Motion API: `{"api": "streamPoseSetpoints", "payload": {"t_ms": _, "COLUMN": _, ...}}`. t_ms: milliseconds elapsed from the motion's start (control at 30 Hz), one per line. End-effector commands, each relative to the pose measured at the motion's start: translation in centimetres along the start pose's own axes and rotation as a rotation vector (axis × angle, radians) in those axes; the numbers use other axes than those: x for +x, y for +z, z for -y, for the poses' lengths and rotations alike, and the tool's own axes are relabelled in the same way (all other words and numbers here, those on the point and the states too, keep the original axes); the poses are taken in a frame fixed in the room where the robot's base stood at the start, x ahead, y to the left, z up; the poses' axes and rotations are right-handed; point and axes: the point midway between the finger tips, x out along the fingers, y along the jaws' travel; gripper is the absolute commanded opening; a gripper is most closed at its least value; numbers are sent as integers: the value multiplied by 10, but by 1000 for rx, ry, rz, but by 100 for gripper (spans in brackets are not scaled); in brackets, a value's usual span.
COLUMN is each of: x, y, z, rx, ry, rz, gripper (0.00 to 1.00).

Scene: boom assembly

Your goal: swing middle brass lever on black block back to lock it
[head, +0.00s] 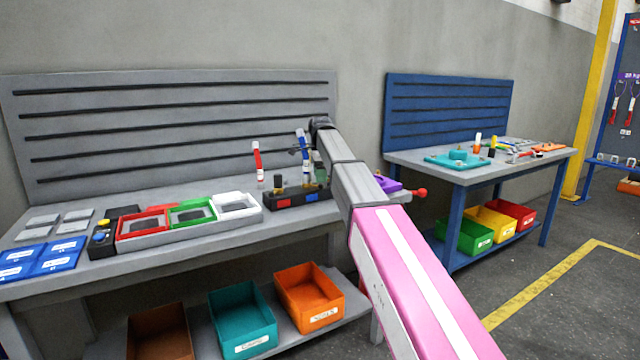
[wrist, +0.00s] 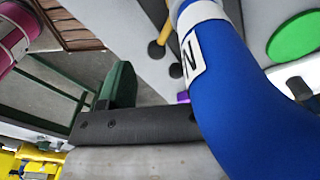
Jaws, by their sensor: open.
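The black block (head: 270,203) stands on the near bench, with red and blue squares on its front. A small black-topped post (head: 277,181) rises from its left part. Its brass levers are too small to tell apart in the head view. In the wrist view a thin brass-coloured rod with a dark end (wrist: 165,32) shows at the top centre; I cannot tell which lever it is. A blue tube with a white label (wrist: 225,85) fills the right of the wrist view, very close.
A red-and-white tube (head: 257,160) stands upright behind the block's left. Red, green and white trays (head: 190,215) lie to the left. A purple part (head: 388,184) and red knob (head: 421,192) are right of my arm. The grey slatted back panel (head: 170,130) is behind.

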Motion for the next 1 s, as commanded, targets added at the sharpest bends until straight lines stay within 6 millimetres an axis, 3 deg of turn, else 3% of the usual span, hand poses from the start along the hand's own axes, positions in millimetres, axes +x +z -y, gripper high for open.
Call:
{"api": "streamPoseSetpoints", "payload": {"t_ms": 200, "x": 26, "y": 0, "z": 0, "rx": 0, "ry": 0, "rz": 0, "gripper": 58}}
{"api": "streamPoseSetpoints", "payload": {"t_ms": 600, "x": 32, "y": 0, "z": 0, "rx": -1, "ry": -1, "rz": 0, "gripper": 58}}
{"api": "streamPoseSetpoints", "payload": {"t_ms": 633, "x": 32, "y": 0, "z": 0, "rx": -1, "ry": -1, "rz": 0, "gripper": 51}}
{"api": "streamPoseSetpoints", "payload": {"t_ms": 800, "x": 32, "y": 0, "z": 0, "rx": -1, "ry": -1, "rz": 0, "gripper": 0}}
{"api": "streamPoseSetpoints", "payload": {"t_ms": 1000, "x": 32, "y": 1, "z": -1, "rx": -3, "ry": 1, "rz": 2, "gripper": 0}}
